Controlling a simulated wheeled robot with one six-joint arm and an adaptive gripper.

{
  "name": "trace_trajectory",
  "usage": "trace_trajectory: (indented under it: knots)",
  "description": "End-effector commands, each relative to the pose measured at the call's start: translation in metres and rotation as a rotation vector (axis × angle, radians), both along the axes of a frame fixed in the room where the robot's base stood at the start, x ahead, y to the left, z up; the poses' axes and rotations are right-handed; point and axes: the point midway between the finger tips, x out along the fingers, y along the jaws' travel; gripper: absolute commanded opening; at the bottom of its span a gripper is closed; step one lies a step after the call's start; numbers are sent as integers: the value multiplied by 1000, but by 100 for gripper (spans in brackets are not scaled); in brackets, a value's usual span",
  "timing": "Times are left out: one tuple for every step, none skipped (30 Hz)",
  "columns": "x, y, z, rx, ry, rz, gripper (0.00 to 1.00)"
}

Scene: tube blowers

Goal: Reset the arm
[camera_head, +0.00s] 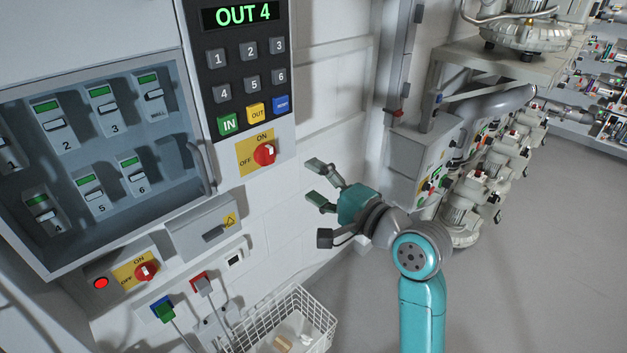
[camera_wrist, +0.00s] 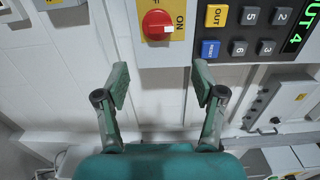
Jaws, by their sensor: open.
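My gripper (camera_head: 317,182) is open and empty, at the end of my teal arm near the middle of the head view. It points left toward the wall panel, apart from it. In the wrist view its two fingers (camera_wrist: 160,88) are spread, with white wall between and beyond them. A red rotary switch (camera_head: 264,153) on a yellow ON/OFF plate sits left of and above the fingers. The same red switch (camera_wrist: 158,25) shows ahead of the fingertips in the wrist view.
A keypad (camera_head: 246,75) under a display reading "OUT 4" is on the wall. A glass-fronted breaker cabinet (camera_head: 100,150) is at left, with a lower red switch (camera_head: 146,271) beneath. A wire basket (camera_head: 318,318) stands below. Machinery (camera_head: 470,190) lines the right; grey floor is clear there.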

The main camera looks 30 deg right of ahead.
Motion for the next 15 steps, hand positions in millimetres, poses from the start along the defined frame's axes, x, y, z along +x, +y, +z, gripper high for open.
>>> trace_trajectory:
  knots:
    - [0,0,0,0,0,0,69]
    - [0,0,0,0,0,0,69]
    - [0,0,0,0,0,0,69]
    - [0,0,0,0,0,0,69]
    - [0,0,0,0,0,0,69]
    - [0,0,0,0,0,0,69]
    - [0,0,0,0,0,0,69]
    - [0,0,0,0,0,0,69]
    - [0,0,-1,-1,1,-2,69]
    - [0,0,-3,-3,1,-4,69]
    - [-1,1,-6,-5,2,-7,69]
    - [-2,1,-12,-10,4,-13,69]
    - [-4,2,-17,-16,6,-18,69]
    - [-6,2,-24,-24,5,-26,69]
    - [-9,3,-34,-36,8,-38,69]
